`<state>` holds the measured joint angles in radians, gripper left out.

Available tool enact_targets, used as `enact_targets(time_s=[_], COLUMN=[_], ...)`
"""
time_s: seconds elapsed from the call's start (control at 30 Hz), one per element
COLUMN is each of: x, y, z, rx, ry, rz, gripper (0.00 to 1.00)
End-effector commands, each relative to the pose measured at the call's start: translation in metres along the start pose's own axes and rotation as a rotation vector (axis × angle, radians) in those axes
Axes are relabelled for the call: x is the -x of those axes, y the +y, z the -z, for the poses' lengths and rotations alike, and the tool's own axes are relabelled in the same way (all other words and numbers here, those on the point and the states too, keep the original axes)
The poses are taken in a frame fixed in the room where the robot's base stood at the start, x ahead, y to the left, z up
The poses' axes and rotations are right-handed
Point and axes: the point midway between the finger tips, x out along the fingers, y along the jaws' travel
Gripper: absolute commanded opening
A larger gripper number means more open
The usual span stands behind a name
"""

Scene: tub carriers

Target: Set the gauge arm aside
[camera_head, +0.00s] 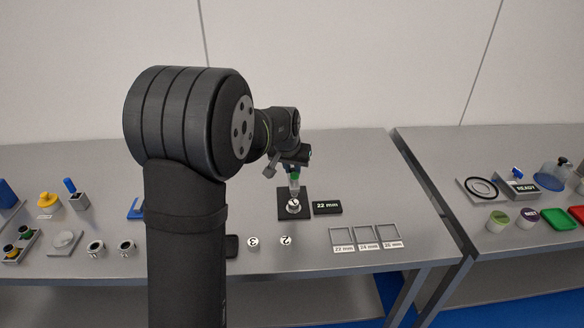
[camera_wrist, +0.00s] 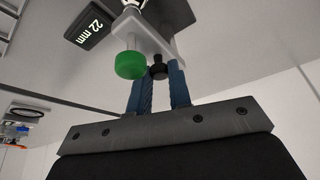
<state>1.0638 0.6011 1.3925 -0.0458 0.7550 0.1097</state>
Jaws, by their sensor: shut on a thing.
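My gripper (camera_head: 293,166) reaches down over a black square base (camera_head: 311,200) at the middle of the table. The green part also shows under the gripper in the head view (camera_head: 295,177). A pale round piece (camera_head: 293,206) sits on the base below it. I cannot tell whether the arm touches that piece. A black display (camera_head: 327,207) reading 22 mm stands beside the base.
Three square frames (camera_head: 368,249) labelled 22, 24 and 26 mm lie at the front right. Discs marked 3 (camera_head: 253,242) and 2 (camera_head: 286,240) stand in front. Small pieces crowd the left. The right table (camera_head: 450,158) holds a READY sign (camera_head: 522,188). Tabletop right of the display is clear.

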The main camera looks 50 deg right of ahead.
Motion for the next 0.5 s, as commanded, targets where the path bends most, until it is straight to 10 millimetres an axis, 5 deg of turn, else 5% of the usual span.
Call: enact_targets(time_s=[0.5], x=[-0.004], y=[0.016], z=[0.008], rx=[0.338], ry=[-0.002], rz=[0.142], gripper=[0.0])
